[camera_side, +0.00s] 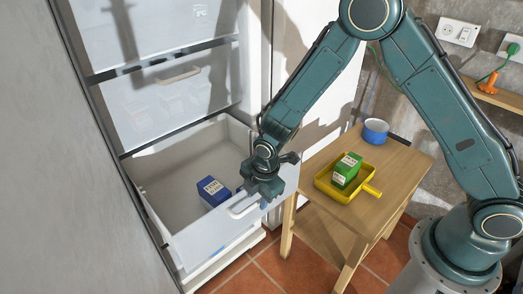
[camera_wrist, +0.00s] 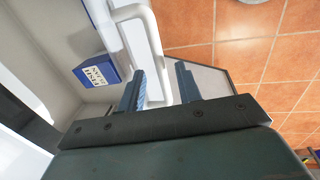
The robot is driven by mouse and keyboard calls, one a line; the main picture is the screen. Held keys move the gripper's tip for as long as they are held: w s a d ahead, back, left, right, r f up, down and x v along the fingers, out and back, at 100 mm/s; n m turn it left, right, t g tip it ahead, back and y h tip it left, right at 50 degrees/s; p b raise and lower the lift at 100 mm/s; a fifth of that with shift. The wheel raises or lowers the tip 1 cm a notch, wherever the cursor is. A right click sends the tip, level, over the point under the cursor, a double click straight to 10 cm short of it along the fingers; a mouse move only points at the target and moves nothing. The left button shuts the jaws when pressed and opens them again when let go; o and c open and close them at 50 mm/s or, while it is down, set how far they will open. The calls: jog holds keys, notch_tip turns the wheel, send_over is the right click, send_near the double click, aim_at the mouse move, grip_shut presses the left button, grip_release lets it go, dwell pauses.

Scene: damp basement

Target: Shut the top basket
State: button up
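A pale basket (camera_side: 222,247) is pulled out below two shut, frosted fronts of a white cabinet. A blue box with a white label (camera_side: 213,191) stands inside it; the box also shows in the wrist view (camera_wrist: 96,69). A white bar handle (camera_side: 243,205) is on the basket's front, and it shows in the wrist view (camera_wrist: 133,12). My gripper (camera_side: 268,197) is at the top of the basket front, beside the handle. In the wrist view my gripper (camera_wrist: 161,80) has its fingers apart, with part of the white front or handle between them. Contact cannot be told.
An upper frosted front (camera_side: 150,30) and a middle one (camera_side: 170,100) with a handle are closed. A wooden table (camera_side: 400,165) at the right holds a yellow tray (camera_side: 367,189) with a green box (camera_side: 346,170), and a blue-and-white bowl (camera_side: 376,131). Tiled floor is in front.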

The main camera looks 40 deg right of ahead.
jog(key=shift+w+f, duration=0.1)
jog(key=shift+f, duration=0.4)
jog(key=shift+c, duration=0.2)
grip_shut()
jog(key=w, duration=2.6)
jog(key=shift+w, duration=0.2)
dwell(0.3)
